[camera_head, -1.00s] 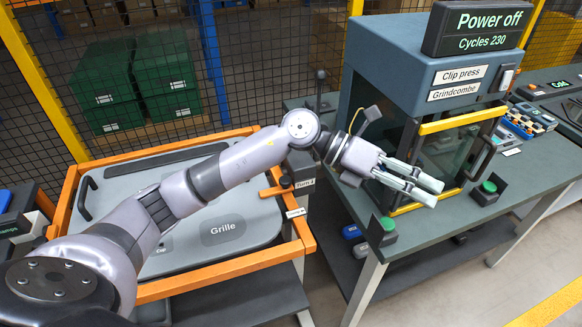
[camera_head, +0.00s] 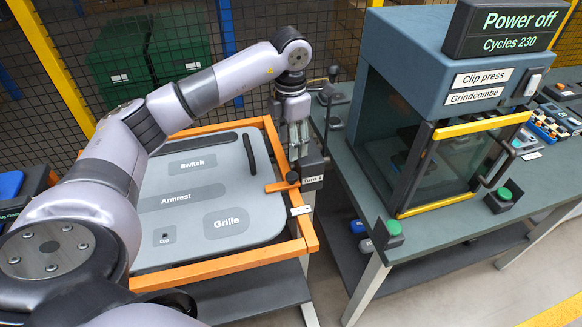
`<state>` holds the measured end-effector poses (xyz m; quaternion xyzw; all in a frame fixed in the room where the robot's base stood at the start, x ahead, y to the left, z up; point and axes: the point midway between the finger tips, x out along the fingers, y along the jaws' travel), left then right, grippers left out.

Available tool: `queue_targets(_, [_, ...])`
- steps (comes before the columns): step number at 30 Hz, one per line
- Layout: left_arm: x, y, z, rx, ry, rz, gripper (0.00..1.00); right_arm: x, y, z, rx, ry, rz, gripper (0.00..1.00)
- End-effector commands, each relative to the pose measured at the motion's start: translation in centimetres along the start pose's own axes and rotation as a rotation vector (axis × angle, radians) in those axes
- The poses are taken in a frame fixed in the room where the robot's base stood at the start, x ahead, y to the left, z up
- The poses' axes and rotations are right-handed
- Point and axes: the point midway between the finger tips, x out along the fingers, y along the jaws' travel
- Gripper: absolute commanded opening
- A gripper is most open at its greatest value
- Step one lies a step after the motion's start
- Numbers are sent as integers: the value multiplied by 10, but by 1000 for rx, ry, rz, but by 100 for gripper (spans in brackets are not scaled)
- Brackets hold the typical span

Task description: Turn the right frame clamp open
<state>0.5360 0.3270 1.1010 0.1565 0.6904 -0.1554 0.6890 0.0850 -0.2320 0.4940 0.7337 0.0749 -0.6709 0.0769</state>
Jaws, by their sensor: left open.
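The right frame clamp (camera_head: 283,185) is an orange bar with a dark round knob on the right side of the orange frame (camera_head: 200,270). The bar points left over the edge of the grey door panel (camera_head: 180,235). A small label, seemingly "Turn", sits right of the knob (camera_head: 312,180). My left gripper (camera_head: 298,150) points down just above the clamp, its fingers open and empty. Whether the fingertips touch the clamp I cannot tell. My right gripper is not in view.
A blue-grey clip press (camera_head: 440,50) reading "Power off" stands on a bench to the right, with green buttons (camera_head: 393,228) at its front. Black mesh fencing and green crates (camera_head: 180,40) are behind. A dark stand (camera_head: 335,95) rises beside the gripper.

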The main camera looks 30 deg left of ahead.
Motion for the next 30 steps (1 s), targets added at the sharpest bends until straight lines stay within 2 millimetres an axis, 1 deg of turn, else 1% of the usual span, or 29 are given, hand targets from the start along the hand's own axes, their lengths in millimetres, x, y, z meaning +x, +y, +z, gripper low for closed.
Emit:
queue_targets(1, [10,0,-1,-1,5,-3,49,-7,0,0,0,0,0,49])
queue_targets(9, [67,-1,0,0,3,-4,49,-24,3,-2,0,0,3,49])
queue_targets(12, [84,-1,0,0,2,-3,49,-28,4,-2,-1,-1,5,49])
queue_targets(15, [96,-1,0,-1,1,-3,49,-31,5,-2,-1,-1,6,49])
queue_targets(21, [108,-1,1,1,-1,-1,49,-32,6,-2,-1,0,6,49])
queue_targets(28, [108,-1,1,1,-2,-1,49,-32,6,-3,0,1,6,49])
queue_targets(30, [108,-1,1,1,-2,-1,45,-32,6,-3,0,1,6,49])
